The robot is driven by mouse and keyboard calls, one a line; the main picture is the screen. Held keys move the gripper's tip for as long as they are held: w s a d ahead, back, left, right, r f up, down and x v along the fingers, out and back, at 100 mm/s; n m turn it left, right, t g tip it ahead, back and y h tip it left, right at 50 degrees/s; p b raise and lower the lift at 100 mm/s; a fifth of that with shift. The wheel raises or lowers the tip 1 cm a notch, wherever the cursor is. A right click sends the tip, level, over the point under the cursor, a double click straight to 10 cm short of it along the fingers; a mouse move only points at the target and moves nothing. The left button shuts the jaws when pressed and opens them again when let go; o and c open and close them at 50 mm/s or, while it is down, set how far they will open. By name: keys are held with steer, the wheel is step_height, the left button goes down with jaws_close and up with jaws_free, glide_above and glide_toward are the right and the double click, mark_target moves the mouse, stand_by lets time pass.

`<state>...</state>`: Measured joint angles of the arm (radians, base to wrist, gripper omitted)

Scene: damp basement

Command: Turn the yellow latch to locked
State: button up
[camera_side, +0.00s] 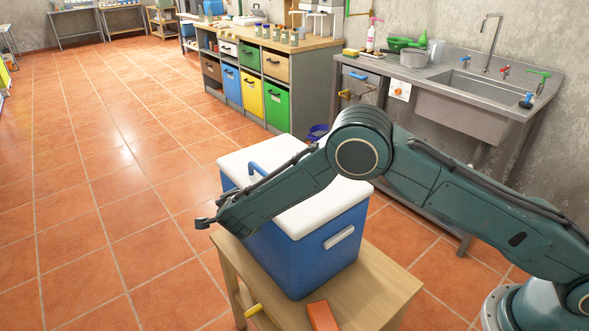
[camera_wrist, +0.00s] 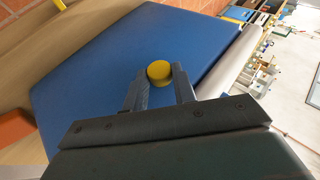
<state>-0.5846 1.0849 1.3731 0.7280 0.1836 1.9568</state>
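The blue cooler box (camera_side: 290,258) with a white lid (camera_side: 325,205) stands on a wooden table. In the wrist view, its blue face (camera_wrist: 95,75) fills the middle. The yellow latch (camera_wrist: 158,72) shows there as a round yellow piece in front of that face, between my fingertips. In the side view, my gripper (camera_side: 205,222) is at the cooler's left, and the latch cannot be made out there. Its turned position cannot be told.
The wooden table (camera_side: 375,290) carries an orange block (camera_side: 322,316) near its front. A yellow handle-like piece (camera_side: 253,311) shows at the table's front-left edge. Open tiled floor lies left; a steel sink (camera_side: 465,107) stands behind.

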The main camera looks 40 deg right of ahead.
steer(key=shift+t, duration=0.3)
steer(key=shift+s+f+m+t+h, duration=0.1)
steer(key=shift+f+m+t+h, duration=0.25)
steer(key=shift+t, duration=0.9)
steer(key=shift+s+f+m+t+h, duration=0.15)
steer(key=shift+m+t+h, duration=0.25)
steer(key=shift+t, duration=0.8)
steer(key=shift+s+f+m+t+h, duration=0.1)
steer(key=shift+f+m+t+h, duration=0.25)
steer(key=shift+t, duration=0.9)
steer(key=shift+r, duration=0.15)
steer(key=o, duration=1)
steer(key=shift+a, duration=0.1)
steer(key=shift+v, duration=3.7)
